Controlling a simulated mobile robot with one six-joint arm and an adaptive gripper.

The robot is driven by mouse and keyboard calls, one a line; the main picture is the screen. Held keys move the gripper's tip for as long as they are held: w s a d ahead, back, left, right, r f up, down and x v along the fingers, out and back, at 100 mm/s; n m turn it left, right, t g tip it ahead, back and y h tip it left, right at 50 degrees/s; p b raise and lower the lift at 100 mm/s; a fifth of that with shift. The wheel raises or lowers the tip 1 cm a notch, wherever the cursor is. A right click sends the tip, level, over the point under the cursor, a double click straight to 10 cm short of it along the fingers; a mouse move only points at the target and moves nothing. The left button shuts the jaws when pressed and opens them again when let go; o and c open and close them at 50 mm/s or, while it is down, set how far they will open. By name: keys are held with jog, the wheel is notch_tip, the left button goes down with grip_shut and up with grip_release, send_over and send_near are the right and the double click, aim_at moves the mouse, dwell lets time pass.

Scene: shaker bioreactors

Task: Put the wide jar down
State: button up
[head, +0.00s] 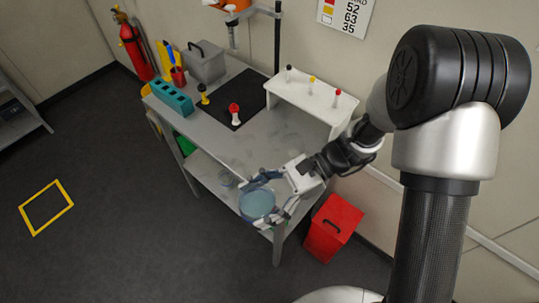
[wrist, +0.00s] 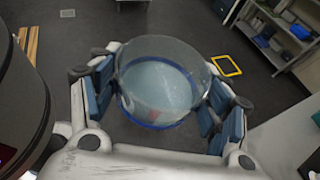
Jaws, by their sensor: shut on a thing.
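The wide jar (head: 258,204) is a round, clear vessel with a blue-tinted ring. My gripper (head: 256,203) is shut on it, one finger on each side. In the head view the jar overlaps the near corner of the grey table (head: 225,160); its height relative to the top cannot be told. In the wrist view the jar (wrist: 160,82) sits between the blue-padded fingers of my gripper (wrist: 162,95), its open rim facing the camera. Dark floor shows around it there, and its underside is hidden.
A white rack (head: 300,97) stands at the back right, a teal block (head: 170,98) and grey box (head: 205,62) at the left. The middle tabletop is bare. A red bin (head: 333,227) stands beside the table.

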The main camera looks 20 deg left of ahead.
jog(key=w+a+r+m+t+y, duration=0.1)
jog(key=w+r+m+t, duration=0.5)
jog(key=w, duration=0.3)
jog(key=w+a+r+m+t+y, duration=0.1)
jog(key=w+r+m+t, duration=0.45)
jog(key=w+t, duration=0.3)
jog(key=shift+m, duration=0.45)
jog(key=f+b, duration=0.2)
jog(key=f, duration=0.4)
jog(key=f+b, duration=0.2)
jog(key=f, duration=0.5)
jog(key=w+f+b, duration=0.1)
jog(key=f+b, duration=0.2)
jog(key=f, duration=0.4)
jog(key=shift+d+f, duration=0.1)
jog(key=shift+f, duration=0.15)
jog(key=shift+f, duration=0.15)
jog(key=o, duration=1.5)
jog(key=shift+g, duration=0.25)
jog(key=shift+r, duration=0.2)
jog(key=p+v, duration=0.2)
jog(key=v, duration=1)
jog(key=shift+p, duration=0.4)
